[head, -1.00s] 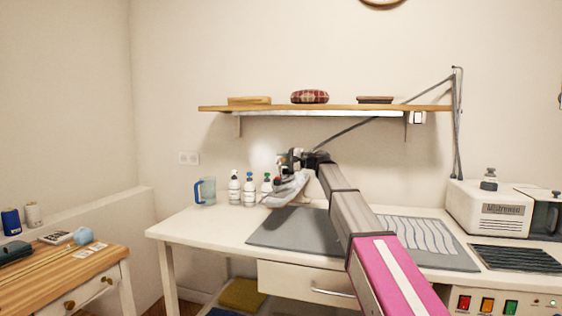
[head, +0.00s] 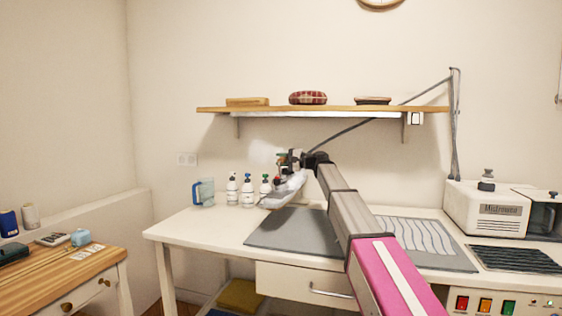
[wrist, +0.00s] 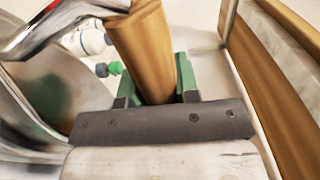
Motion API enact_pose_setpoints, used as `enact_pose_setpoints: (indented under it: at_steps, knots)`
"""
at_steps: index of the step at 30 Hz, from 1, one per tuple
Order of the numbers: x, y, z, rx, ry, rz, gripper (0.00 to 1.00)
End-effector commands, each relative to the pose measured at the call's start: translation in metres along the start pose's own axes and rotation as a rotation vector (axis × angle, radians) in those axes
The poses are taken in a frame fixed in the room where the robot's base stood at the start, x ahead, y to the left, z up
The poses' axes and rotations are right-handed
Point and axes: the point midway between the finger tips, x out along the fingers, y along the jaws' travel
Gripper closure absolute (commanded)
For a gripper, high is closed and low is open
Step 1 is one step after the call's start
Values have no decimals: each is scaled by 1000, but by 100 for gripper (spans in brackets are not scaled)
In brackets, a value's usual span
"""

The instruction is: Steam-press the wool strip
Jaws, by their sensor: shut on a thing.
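My gripper (head: 292,160) is above the back left part of the table. In the wrist view its green fingers are shut on a wooden handle (wrist: 143,45) with shiny metal around it. The handle seems to belong to a silver-grey steam iron (head: 284,191), held tilted beside the bottles and over the left back edge of the grey pressing mat (head: 290,232). A whitish haze shows just left of my gripper. A pale piece with wavy grey lines (head: 418,236) lies flat on the right of the mat; I cannot tell whether it is the wool strip.
Several white bottles (head: 248,190) and a blue-handled jug (head: 203,192) stand left of the iron. A shelf (head: 330,110) hangs above. A white machine (head: 488,208) and a dark ribbed pad (head: 515,259) are at right. The mat's left part is bare.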

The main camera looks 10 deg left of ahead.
Motion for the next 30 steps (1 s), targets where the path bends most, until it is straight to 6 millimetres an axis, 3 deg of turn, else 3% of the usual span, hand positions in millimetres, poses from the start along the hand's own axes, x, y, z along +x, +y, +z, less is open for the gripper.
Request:
enact_pose_setpoints:
  at_steps: [30]
  knots:
    - [-29, -1, -1, 0, 0, -1, 100]
